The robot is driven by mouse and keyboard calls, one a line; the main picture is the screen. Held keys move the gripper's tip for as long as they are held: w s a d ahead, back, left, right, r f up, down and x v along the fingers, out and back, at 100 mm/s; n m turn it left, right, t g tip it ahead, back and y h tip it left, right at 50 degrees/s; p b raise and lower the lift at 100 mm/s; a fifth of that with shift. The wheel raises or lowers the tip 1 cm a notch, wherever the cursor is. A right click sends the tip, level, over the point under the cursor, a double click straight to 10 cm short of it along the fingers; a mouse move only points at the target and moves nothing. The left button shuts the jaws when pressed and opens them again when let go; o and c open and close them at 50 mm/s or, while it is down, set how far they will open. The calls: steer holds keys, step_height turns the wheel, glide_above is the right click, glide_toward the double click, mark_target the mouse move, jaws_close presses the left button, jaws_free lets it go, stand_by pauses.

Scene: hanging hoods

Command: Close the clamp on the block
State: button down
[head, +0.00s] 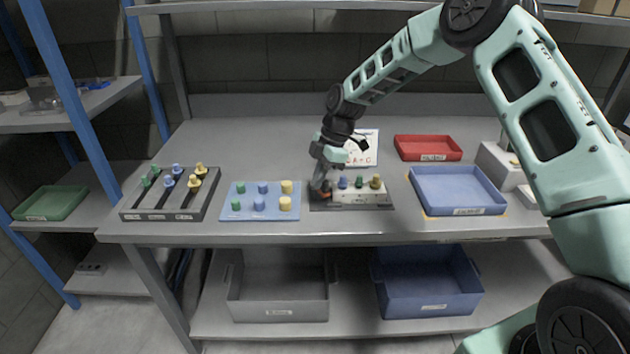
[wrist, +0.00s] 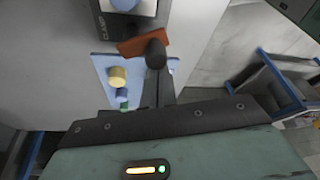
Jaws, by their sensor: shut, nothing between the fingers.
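The pale block (head: 350,197) sits on the dark clamp base (head: 384,207) on the table, with blue, green and yellow pegs on top. In the wrist view the base (wrist: 113,27) reads "CLAMP", and part of the block (wrist: 148,8) with a blue peg shows at the top edge. The clamp's orange-red lever (wrist: 135,45) sticks out at the block's left end in the head view. My gripper (wrist: 156,54) is shut and empty, its tip overlapping the lever's end; contact cannot be told. In the head view my gripper (head: 319,185) hides much of the lever.
A blue board (head: 232,214) with several pegs and a dark slotted rack (head: 130,214) stand to the left. A blue tray (head: 452,181), a red tray (head: 428,155) and a white lettered card (head: 370,134) lie right and behind. The table's front edge is close.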

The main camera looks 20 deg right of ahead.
mark_target(328, 192)
steer(key=n, duration=0.2)
steer(key=d+n+g, duration=0.1)
steer(key=n, duration=0.2)
steer(key=shift+d+n+g, duration=0.35)
steer(key=shift+n+g, duration=0.05)
steer(key=n, duration=0.1)
steer(key=d+n+g+h, duration=0.1)
steer(key=n, duration=0.3)
steer(key=shift+w+d+h, duration=0.2)
steer(key=shift+w+h, duration=0.1)
steer(key=shift+h, duration=0.1)
steer(key=shift+d, duration=0.15)
steer(key=shift+w, duration=0.15)
